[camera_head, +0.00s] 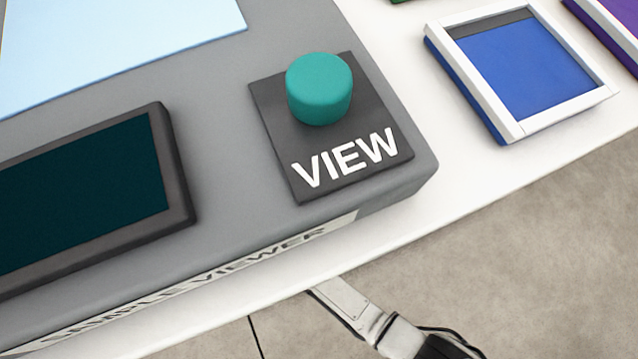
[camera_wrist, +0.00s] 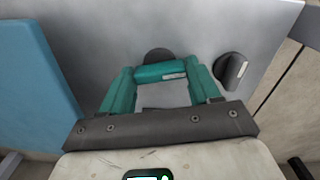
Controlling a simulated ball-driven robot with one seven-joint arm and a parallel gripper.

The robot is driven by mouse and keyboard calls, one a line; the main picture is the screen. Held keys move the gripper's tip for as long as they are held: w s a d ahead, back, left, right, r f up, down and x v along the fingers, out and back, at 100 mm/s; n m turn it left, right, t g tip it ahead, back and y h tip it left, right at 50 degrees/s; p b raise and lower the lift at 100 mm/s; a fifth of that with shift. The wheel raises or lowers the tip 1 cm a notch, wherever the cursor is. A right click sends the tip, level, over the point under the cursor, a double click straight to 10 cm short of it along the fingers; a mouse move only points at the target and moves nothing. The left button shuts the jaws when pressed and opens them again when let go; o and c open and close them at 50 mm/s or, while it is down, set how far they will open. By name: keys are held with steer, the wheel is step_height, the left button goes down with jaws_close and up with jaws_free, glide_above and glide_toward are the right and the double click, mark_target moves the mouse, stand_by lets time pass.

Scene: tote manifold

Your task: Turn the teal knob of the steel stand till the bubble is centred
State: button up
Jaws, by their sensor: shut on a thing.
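In the wrist view my gripper (camera_wrist: 162,74) has two teal fingers on a dark bar. They are shut on a teal bar-like piece (camera_wrist: 158,72) with a small pale label, which looks like the teal knob. A dark round part (camera_wrist: 158,54) shows just behind it, against a plain steel-grey surface (camera_wrist: 95,45). The fingers partly hide the piece, and its turn angle cannot be told. No bubble is visible in either view. In the head view my gripper is out of sight; another teal knob (camera_head: 319,90), marked VIEW, stands untouched on a grey sample viewer (camera_head: 225,120).
A dark oval knob (camera_wrist: 232,70) sits on the steel surface close right of my gripper. A light-blue panel (camera_wrist: 38,70) stands at left.

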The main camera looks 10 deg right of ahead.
steer(key=shift+n, duration=0.3)
steer(key=shift+r+n+p, duration=0.1)
steer(key=shift+n+p, duration=0.65)
steer(key=shift+n, duration=0.15)
steer(key=shift+n+p, duration=0.6)
steer(key=shift+n, duration=1.2)
steer(key=o, duration=1.1)
steer(key=shift+c, duration=0.2)
step_height(320, 180, up, 11)
steer(key=p, duration=0.6)
steer(key=shift+f+p, duration=0.2)
steer(key=shift+p, duration=0.2)
